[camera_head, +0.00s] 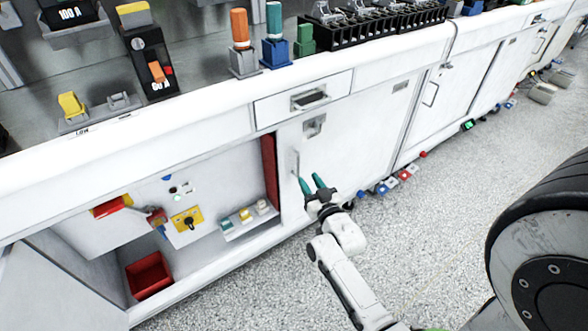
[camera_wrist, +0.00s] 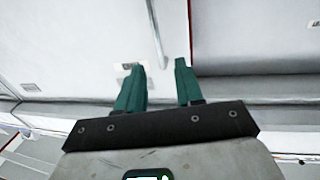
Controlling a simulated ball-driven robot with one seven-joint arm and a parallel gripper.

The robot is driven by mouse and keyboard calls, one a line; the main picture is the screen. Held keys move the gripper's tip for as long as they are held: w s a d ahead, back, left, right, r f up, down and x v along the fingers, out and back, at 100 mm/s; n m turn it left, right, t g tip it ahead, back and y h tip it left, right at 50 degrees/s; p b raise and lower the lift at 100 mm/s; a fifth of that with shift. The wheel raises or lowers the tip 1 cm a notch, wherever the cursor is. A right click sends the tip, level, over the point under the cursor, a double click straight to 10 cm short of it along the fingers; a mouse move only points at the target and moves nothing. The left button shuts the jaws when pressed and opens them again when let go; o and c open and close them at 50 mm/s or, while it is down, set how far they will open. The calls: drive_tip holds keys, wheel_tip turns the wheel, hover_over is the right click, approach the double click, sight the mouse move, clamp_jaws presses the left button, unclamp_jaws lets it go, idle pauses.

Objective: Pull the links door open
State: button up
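A white cabinet door (camera_head: 340,138) stands closed to the right of an open compartment; I take it as the links door, though no label is readable. Its thin upright bar handle (camera_head: 296,163) is near its left edge. My gripper (camera_head: 311,180) has two teal fingers, spread open and empty, in front of the door just right of the handle's lower end. In the wrist view my gripper (camera_wrist: 157,68) shows open, with the handle (camera_wrist: 157,35) beyond the gap between the fingertips. The handle does not look gripped; contact is unclear.
The open compartment at left holds a red bin (camera_head: 149,274), a yellow switch plate (camera_head: 187,220) and small blocks. A drawer (camera_head: 304,97) lies above the door. Several small coloured blocks (camera_head: 391,184) lie on the floor to the right. A large black wheel (camera_head: 545,245) shows at far right.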

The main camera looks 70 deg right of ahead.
drive_tip(key=b+x, duration=0.2)
drive_tip(key=x, duration=0.5)
drive_tip(key=shift+w+d, duration=0.25)
drive_tip(key=shift+d, duration=0.05)
clamp_jaws()
idle(1.1)
